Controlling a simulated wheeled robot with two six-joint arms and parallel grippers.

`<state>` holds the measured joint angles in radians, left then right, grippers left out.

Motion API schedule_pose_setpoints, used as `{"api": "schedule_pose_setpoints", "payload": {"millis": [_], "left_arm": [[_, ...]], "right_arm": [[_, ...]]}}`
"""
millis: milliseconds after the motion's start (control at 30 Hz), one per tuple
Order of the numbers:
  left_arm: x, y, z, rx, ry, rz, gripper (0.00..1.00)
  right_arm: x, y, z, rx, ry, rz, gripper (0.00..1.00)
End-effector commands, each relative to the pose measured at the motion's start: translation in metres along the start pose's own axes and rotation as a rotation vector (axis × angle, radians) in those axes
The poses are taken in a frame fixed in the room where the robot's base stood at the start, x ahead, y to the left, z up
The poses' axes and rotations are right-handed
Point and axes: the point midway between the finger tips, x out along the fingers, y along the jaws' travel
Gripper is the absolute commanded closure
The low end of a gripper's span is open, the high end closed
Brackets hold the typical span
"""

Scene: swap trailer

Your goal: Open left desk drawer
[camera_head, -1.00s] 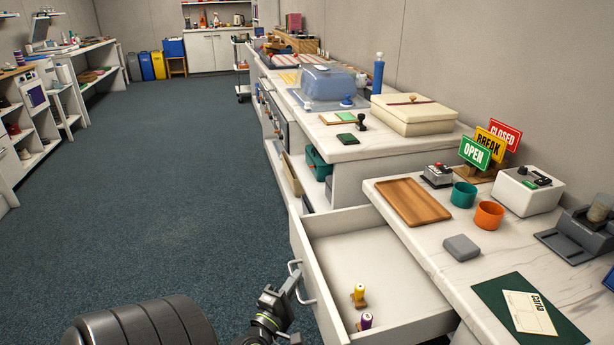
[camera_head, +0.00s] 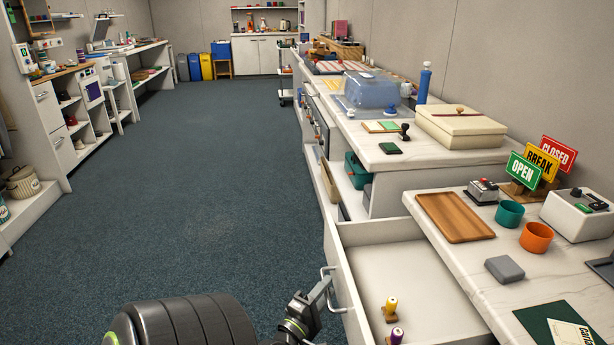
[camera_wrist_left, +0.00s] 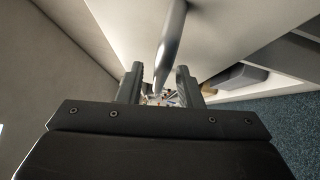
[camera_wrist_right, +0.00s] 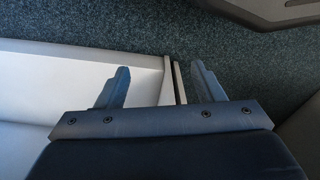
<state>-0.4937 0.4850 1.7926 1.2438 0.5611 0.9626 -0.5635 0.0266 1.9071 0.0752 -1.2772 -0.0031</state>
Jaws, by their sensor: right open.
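The white desk drawer (camera_head: 420,285) stands pulled well out from under the marble-topped desk (camera_head: 480,255). Its bar handle (camera_head: 328,290) is on the front panel, facing left. My left gripper (camera_head: 322,285) is at this handle. In the left wrist view the grey handle bar (camera_wrist_left: 170,40) passes between the two fingers of my left gripper (camera_wrist_left: 160,85); whether they press on it is not clear. My right gripper (camera_wrist_right: 160,90) is open and empty in the right wrist view, with a white panel (camera_wrist_right: 80,85) and carpet beyond it. It is outside the head view.
A yellow-topped stamp (camera_head: 391,308) and a purple-topped one (camera_head: 396,336) stand in the drawer. A wooden tray (camera_head: 455,217), a teal cup (camera_head: 509,213) and an orange cup (camera_head: 536,237) are on the desk. The carpet (camera_head: 210,200) left of the drawer is clear.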

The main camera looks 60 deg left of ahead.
Motion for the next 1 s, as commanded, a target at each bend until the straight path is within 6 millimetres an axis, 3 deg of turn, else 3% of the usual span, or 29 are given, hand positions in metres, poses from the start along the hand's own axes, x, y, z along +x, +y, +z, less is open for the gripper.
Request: {"api": "schedule_pose_setpoints", "payload": {"millis": [600, 800, 1000], "left_arm": [[-0.132, -0.003, -0.001, 0.001, 0.004, -0.004, 0.68], [-0.160, -0.002, -0.001, -0.001, 0.003, -0.002, 0.68], [-0.169, 0.000, 0.000, -0.001, 0.001, -0.001, 0.68]], "right_arm": [[-0.025, -0.009, -0.014, 0.004, 0.090, -0.050, 0.38], [-0.032, -0.012, -0.018, 0.003, 0.119, -0.066, 0.38], [-0.034, -0.013, -0.020, 0.003, 0.128, -0.071, 0.38]]}}
